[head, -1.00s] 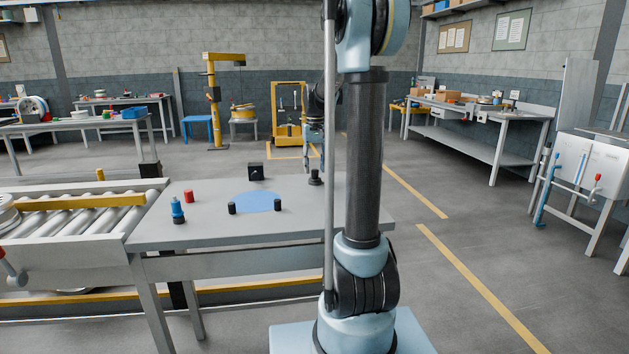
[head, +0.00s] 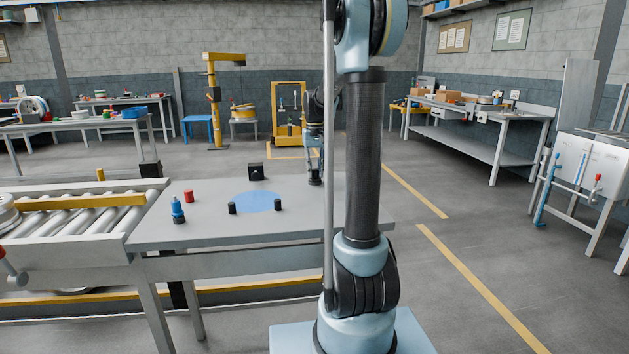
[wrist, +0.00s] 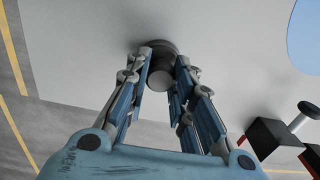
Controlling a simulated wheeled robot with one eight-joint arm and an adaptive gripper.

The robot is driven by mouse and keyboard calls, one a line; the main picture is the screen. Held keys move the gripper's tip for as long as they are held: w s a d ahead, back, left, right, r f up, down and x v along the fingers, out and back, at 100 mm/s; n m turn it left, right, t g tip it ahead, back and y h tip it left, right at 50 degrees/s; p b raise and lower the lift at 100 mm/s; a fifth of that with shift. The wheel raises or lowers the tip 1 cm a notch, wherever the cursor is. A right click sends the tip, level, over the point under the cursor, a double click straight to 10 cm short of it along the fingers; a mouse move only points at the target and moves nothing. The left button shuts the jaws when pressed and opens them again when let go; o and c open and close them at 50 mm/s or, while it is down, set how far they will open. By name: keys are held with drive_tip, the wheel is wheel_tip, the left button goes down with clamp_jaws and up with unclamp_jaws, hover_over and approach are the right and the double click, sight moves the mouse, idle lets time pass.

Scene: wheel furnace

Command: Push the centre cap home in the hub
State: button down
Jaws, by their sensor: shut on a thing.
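My gripper (head: 316,178) is low over the right part of the grey table (head: 215,238), its fingers pointing down. In the wrist view my gripper (wrist: 165,62) is shut on a dark stepped round piece (wrist: 160,78), with a finger on each side of its narrower part and its wider disc beyond. The piece appears to stand on the table. In the head view the gripper mostly hides it. I cannot pick out the hub or the centre cap for certain. A pale round part (head: 6,212) shows cut off at the left edge, on the rollers.
A blue disc (head: 256,202) marks the table, with two small black cylinders (head: 232,208) (head: 278,205) by it. A black block (head: 256,172), a red cylinder (head: 189,196) and a blue-and-black piece (head: 178,211) stand around. The roller conveyor (head: 80,222) adjoins at left.

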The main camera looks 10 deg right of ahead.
drive_tip(key=shift+r, duration=0.1)
drive_tip(key=shift+r, duration=2)
